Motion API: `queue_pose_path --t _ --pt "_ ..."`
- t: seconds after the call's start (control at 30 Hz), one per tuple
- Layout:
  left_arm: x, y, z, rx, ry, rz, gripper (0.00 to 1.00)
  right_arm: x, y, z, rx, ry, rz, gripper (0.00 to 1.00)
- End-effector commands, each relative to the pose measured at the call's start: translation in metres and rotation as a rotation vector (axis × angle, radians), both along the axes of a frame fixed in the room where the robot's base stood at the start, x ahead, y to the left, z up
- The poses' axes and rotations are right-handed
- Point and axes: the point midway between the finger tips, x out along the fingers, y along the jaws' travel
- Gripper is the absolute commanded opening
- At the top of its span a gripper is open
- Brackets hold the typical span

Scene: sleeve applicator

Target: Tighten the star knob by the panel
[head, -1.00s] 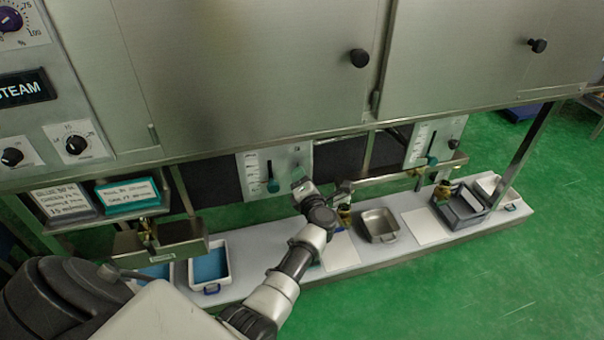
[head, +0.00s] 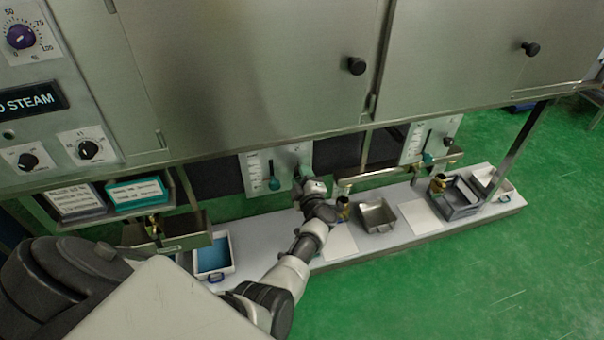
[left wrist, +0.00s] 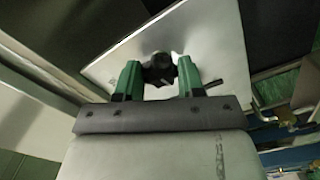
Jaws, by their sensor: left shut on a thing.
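The star knob (left wrist: 159,69) is black and lobed, and sits on a pale panel in the left wrist view. My left gripper (left wrist: 158,78) has its two green fingers on either side of the knob and is shut on it. In the head view the panel (head: 283,163) hangs under the cabinet, with a scale and a teal-handled lever on its left part. My left gripper (head: 299,183) is at the panel's lower right there, and my own arm hides the knob. My right gripper is not in view.
A steel rail (head: 400,173) runs right of the panel. Below are a steel pan (head: 377,217), a white sheet (head: 427,216) and a grey crate (head: 463,207) on the low bench. A white tray with blue inside (head: 213,257) stands left of my arm.

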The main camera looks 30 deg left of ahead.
Motion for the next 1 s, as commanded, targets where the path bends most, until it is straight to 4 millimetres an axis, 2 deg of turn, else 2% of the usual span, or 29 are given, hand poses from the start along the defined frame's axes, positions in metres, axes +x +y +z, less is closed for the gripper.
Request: queue_pose_path --t 0.4,1.0 --pt "-0.001 -0.001 -0.001 0.253 0.303 -0.002 0.15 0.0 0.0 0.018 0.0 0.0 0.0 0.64" --pt "-0.002 0.0 -0.002 0.623 0.736 -0.004 0.15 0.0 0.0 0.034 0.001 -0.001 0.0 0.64"
